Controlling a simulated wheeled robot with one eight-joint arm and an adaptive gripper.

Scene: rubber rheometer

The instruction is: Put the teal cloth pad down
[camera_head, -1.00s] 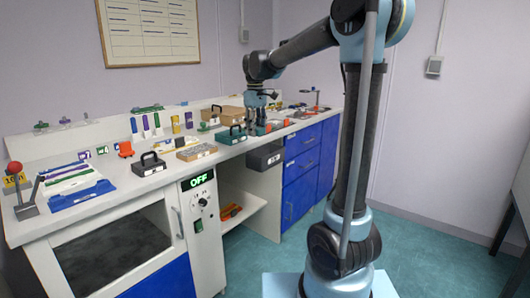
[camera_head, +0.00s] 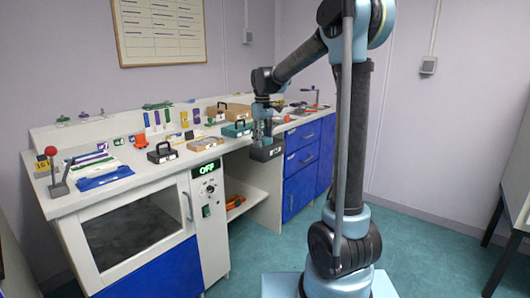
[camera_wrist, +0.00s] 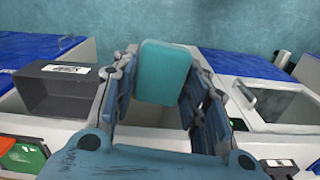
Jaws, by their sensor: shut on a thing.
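The teal cloth pad (camera_wrist: 166,72) is a rounded block between the fingers of my gripper (camera_wrist: 163,92) in the wrist view. My gripper is shut on it, with a finger on each side. In the head view my gripper (camera_head: 262,138) hangs at the front edge of the white bench (camera_head: 90,204), close to the dark grey bin (camera_head: 266,153). The pad cannot be made out there. In the wrist view the dark grey bin (camera_wrist: 58,97) is left of the pad, apart from it.
A teal case (camera_head: 237,130) and a black case (camera_head: 162,153) stand on the bench. Blue drawers (camera_head: 301,165) are on the right. An open shelf (camera_head: 238,204) lies below the bench. The teal floor (camera_head: 420,245) on the right is clear.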

